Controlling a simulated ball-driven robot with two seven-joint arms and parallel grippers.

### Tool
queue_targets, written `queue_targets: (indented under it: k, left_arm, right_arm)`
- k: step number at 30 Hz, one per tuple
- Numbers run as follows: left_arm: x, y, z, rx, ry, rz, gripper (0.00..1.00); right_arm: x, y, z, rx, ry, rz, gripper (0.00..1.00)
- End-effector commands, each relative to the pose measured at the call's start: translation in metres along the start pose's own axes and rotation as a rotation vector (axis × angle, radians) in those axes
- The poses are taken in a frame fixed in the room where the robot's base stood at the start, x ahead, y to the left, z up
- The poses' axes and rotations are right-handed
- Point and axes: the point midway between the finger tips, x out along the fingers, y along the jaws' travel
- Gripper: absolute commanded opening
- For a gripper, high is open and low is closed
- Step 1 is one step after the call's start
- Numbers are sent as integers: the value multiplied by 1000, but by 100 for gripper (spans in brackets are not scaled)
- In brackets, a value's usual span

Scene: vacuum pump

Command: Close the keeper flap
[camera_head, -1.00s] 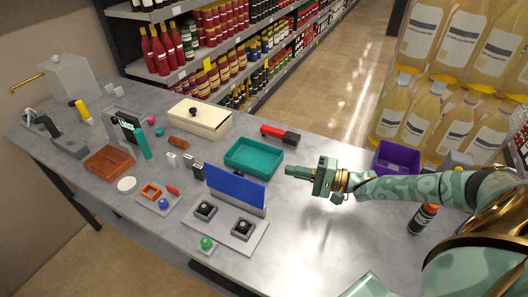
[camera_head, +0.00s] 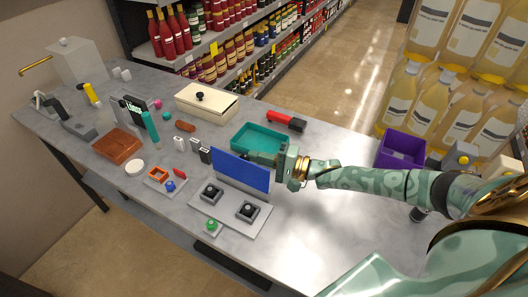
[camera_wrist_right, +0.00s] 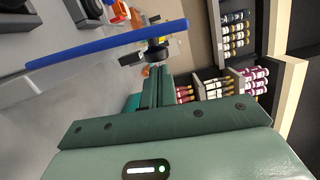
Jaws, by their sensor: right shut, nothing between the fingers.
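The keeper flap (camera_head: 241,172) is a blue rectangular panel standing up, leaning slightly, along the back of a light grey base plate (camera_head: 228,222). Two black square holders (camera_head: 212,194) with round tops sit on the plate in front of it. My right gripper (camera_head: 258,158) is shut and empty, just behind the flap's upper edge, its fingers pointing left and partly hidden by it. In the right wrist view the flap (camera_wrist_right: 110,42) shows nearly edge-on beside my shut fingers (camera_wrist_right: 157,85). I cannot tell whether they touch it. My left gripper is out of view.
A teal tray (camera_head: 262,131) lies close behind my right gripper. A green button (camera_head: 211,226) sits at the plate's front corner. Small dark and white blocks (camera_head: 196,145) stand left of the flap. A purple bin (camera_head: 401,148) is at right. The table's front right is clear.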

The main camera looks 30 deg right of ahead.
Motion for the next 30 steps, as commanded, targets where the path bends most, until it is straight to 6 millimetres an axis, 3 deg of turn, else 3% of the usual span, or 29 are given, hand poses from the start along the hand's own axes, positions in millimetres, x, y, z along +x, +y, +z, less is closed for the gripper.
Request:
queue_targets:
  k: [30]
  left_arm:
    - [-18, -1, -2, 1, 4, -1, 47]
  right_arm:
    - [1, -7, 8, -118, 0, 22, 0]
